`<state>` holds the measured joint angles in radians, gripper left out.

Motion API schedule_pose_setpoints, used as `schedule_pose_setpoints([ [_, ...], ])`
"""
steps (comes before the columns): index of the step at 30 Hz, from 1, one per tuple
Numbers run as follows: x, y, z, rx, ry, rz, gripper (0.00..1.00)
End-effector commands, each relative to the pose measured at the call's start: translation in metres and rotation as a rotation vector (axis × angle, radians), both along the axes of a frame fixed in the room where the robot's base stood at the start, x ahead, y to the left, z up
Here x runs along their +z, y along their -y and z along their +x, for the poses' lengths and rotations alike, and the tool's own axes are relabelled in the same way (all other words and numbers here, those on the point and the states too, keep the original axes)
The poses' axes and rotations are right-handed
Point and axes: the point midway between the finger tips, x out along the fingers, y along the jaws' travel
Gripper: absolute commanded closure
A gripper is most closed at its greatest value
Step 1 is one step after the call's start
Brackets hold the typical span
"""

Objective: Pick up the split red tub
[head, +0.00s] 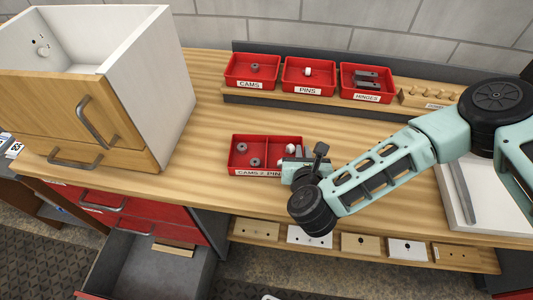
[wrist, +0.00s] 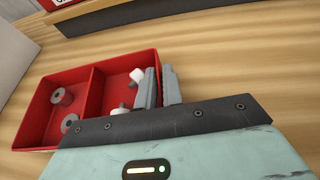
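The split red tub (head: 265,138) sits on the wooden worktop, labelled for cams and pins. Its left compartment holds grey cams and its right one holds pins with white heads. It also shows in the wrist view (wrist: 92,90). My gripper (wrist: 160,76) is at the tub's right end wall, with one finger inside the right compartment and one outside. The fingers are close together with the thin wall between them, and look shut on it. In the head view my gripper (head: 300,163) hides the tub's right front corner.
Red bins for cams (head: 239,84), pins (head: 298,89) and hinges (head: 355,94) stand on a rack behind. A wooden cabinet (head: 130,110) stands left and a white tray (head: 452,195) right. An open drawer (head: 130,270) juts below the bench. Worktop left of the tub is clear.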

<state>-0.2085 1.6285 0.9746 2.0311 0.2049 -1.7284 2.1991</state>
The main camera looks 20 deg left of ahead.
Motion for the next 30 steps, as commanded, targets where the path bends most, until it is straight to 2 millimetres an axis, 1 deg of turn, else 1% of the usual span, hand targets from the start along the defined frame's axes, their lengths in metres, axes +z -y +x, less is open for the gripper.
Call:
schedule_pose_setpoints([
  [6,-0.001,-0.001,0.000,0.001,-0.001,0.000,0.92],
  [7,-0.001,-0.001,0.000,0.001,-0.001,0.000,1.00],
  [17,0.000,-0.001,0.000,0.001,0.000,0.002,1.00],
  [20,0.004,-0.001,0.001,0.001,0.001,0.002,1.00],
  [23,0.016,-0.001,0.001,0.001,0.002,0.004,1.00],
  [30,0.064,-0.001,0.001,-0.001,0.002,0.005,1.00],
])
